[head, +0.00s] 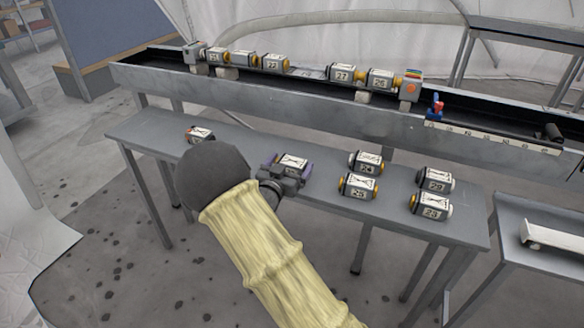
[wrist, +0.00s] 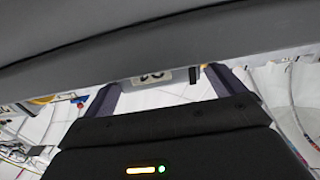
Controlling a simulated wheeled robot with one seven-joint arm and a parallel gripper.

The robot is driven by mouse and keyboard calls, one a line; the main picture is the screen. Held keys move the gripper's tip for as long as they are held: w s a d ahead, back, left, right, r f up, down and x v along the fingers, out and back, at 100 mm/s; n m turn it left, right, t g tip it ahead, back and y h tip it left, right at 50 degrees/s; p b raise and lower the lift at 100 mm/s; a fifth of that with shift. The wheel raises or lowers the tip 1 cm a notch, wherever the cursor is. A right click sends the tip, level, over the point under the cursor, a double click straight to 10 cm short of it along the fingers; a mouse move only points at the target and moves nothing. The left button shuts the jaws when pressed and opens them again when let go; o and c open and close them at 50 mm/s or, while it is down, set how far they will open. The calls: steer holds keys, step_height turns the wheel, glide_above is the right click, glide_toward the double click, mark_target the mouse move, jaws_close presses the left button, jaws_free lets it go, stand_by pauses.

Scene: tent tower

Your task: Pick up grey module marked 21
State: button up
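No number 21 can be read with certainty; the first module on the rail (head: 213,57) has a small label that could be 21. My gripper (head: 289,162) is low over the middle of the front bench, its purple fingers apart on either side of a white-labelled module (head: 292,163), whose number I cannot read. The fingers also show apart in the wrist view (wrist: 165,88), with nothing clearly clamped between them. A small label (wrist: 152,77) shows beyond them, upside down and unclear. Another module (head: 200,133) lies at the bench's left, partly hidden by my arm.
Several modules, including one marked 24 (head: 366,163) and one marked 25 (head: 358,186), stand on the right of the bench (head: 325,207). A long trough (head: 270,102) behind it bears a row of modules. A second table (head: 550,264) is at the right.

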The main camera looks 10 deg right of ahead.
mark_target(290, 164)
steer(key=c, duration=0.6)
steer(key=shift+o, duration=0.2)
steer(key=shift+r, duration=0.15)
step_height(290, 164, up, 10)
steer(key=p, duration=0.3)
